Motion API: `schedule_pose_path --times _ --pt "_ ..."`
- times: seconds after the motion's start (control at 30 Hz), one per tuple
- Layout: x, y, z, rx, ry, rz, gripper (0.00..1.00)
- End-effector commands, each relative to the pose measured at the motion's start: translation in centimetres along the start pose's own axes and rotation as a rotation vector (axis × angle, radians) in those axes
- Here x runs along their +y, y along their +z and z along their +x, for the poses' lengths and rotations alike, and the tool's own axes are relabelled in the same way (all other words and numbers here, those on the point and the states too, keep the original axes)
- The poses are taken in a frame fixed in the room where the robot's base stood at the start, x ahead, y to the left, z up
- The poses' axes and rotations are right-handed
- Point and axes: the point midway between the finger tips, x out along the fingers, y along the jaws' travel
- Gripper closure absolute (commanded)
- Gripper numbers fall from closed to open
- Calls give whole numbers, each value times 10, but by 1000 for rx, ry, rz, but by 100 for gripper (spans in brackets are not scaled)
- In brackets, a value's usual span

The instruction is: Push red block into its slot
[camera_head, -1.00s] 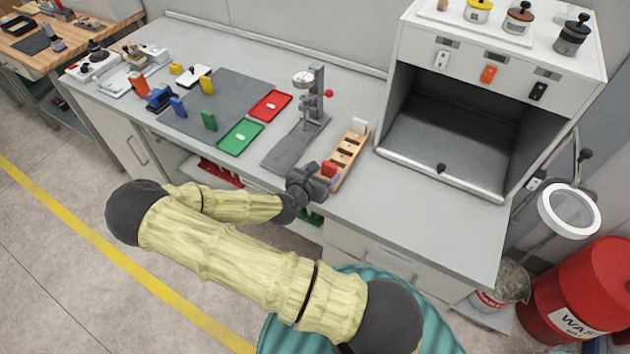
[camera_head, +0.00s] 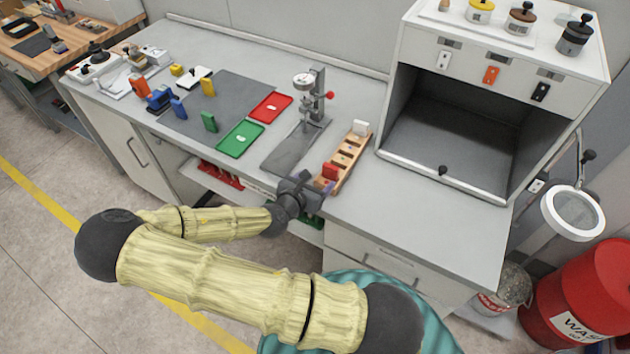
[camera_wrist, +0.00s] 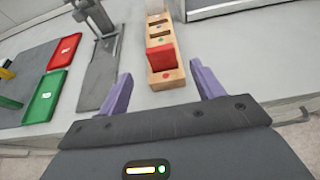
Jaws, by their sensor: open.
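The red block (camera_head: 330,171) stands in the near end of the wooden slotted rack (camera_head: 343,165), raised above the rack's top. My gripper (camera_head: 312,190) is at the counter's front edge, just short of the rack. In the wrist view its two purple fingers (camera_wrist: 160,88) are spread wide on either side of the rack's near end, apart from the block.
A white block (camera_head: 360,128) stands at the rack's far end. A gauge stand (camera_head: 316,95) is left of the rack, with red (camera_head: 270,107) and green (camera_head: 240,138) trays beyond. An open cabinet (camera_head: 450,125) stands to the right. Counter right of the rack is clear.

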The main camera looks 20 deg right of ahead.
Motion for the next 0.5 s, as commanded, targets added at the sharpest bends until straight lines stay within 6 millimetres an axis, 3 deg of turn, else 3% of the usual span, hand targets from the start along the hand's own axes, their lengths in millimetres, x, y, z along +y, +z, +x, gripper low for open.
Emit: schedule_pose_path --times 0.17,0.33,0.5 --pt "-8 -9 0 72 -35 93 33" --pt "-24 -34 -8 270 -155 379 33" --pt "-28 -52 -32 479 -313 721 33"
